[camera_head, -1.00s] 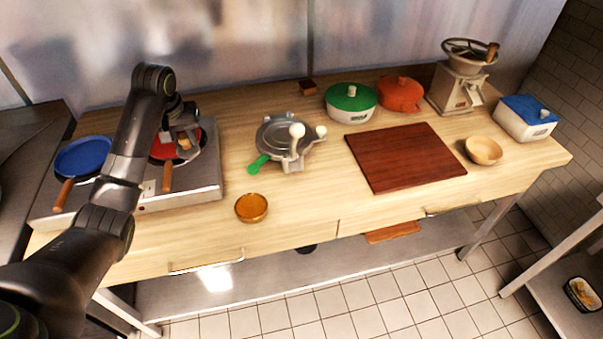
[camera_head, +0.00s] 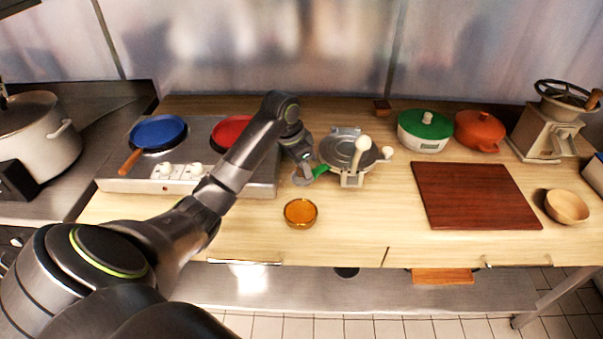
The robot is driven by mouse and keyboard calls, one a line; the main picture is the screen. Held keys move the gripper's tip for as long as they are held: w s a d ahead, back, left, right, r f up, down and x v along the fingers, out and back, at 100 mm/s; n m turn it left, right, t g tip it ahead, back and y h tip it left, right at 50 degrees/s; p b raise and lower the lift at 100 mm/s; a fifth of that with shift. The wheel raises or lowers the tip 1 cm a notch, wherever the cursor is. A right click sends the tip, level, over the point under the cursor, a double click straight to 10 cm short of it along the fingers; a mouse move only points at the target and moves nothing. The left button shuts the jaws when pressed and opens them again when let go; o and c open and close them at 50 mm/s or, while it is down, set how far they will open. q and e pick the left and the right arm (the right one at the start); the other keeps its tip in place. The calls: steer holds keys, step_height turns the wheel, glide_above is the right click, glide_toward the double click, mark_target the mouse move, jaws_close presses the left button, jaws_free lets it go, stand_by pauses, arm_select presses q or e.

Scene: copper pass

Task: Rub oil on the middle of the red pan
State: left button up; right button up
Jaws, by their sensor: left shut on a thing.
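The red pan (camera_head: 228,131) sits on the right burner of the steel stove. My left arm crosses in front of it and hides its right part and its handle. The amber dish stands on the wooden counter with shiny orange-brown contents. My right gripper is out of view.
A blue pan (camera_head: 158,131) is on the left burner of the stove (camera_head: 118,180). The metal press (camera_head: 345,150) stands right of my gripper. A dark red board (camera_head: 473,196), a green-lidded pot (camera_head: 424,129) and an orange pot (camera_head: 480,130) are farther right. Counter around the dish is clear.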

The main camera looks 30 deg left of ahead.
arm_select(q)
steer(key=s+d+m+g+h+p, duration=0.25)
steer(key=s+m+p, duration=0.2)
steer(key=m, duration=0.65)
steer(key=shift+y, duration=0.45)
steer(key=b+x, duration=0.1)
steer(key=b, duration=0.1)
steer(key=b+x, duration=0.2)
steer(key=b, duration=0.1)
steer(key=a+b+x, duration=0.1)
steer(key=b+x, duration=0.1)
steer(key=shift+s+f+b, duration=0.25)
steer(key=shift+b, duration=0.05)
steer(key=shift+f, duration=0.45)
steer(key=shift+s+d+f, duration=0.1)
stand_by(1.7)
